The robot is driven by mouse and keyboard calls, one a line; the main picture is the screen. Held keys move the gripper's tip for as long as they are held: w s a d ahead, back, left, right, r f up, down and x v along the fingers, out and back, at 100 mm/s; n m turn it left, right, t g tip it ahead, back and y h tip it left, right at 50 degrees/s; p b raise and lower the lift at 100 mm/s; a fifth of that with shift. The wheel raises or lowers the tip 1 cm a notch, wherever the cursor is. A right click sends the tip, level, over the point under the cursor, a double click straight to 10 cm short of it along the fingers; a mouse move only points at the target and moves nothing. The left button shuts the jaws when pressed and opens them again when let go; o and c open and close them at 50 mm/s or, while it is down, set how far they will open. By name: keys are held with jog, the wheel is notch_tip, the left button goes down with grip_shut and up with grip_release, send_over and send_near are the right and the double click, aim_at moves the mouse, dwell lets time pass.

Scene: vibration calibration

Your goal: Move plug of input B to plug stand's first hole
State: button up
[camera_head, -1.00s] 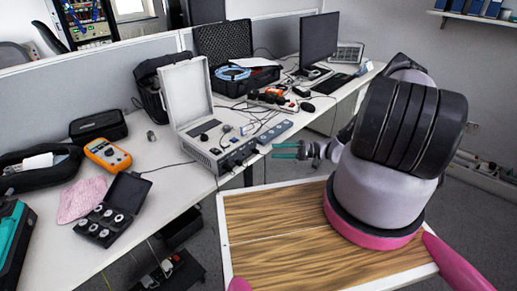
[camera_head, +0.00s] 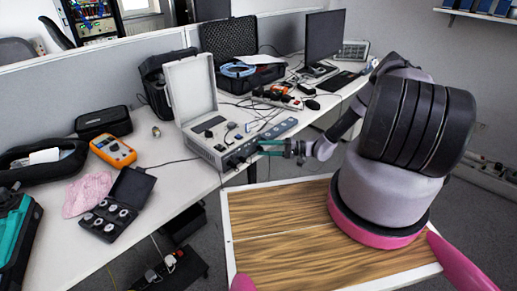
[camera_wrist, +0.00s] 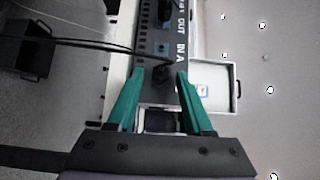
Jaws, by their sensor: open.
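The calibration device (camera_head: 212,143), a grey case with a raised white lid, stands on the long white table. My gripper (camera_head: 260,147) is in front of its connector side, at the right end of that side. In the wrist view my gripper (camera_wrist: 161,74) is open, with teal fingers either side of the dark panel (camera_wrist: 151,46) marked OUT and IN A. A dark plug with a black cable (camera_wrist: 162,72) shows between the fingertips; its input label is not readable. A grey-blue strip with holes (camera_head: 279,128), seemingly the plug stand, lies right of the device.
A power strip (camera_head: 272,97), an open black case (camera_head: 241,72) and a monitor (camera_head: 323,42) stand farther back. An orange multimeter (camera_head: 113,151), a pink cloth (camera_head: 88,194) and a small black box (camera_head: 117,205) lie to the left. Thin cables cross the table near the device.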

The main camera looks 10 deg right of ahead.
grip_shut()
jog(key=shift+s+d, duration=0.5)
jog(key=shift+s, duration=0.15)
dwell(1.2)
jog(key=shift+s+d, duration=0.5)
jog(key=shift+s, duration=0.2)
jog(key=shift+s+d, duration=0.5)
jog(key=shift+s, duration=0.15)
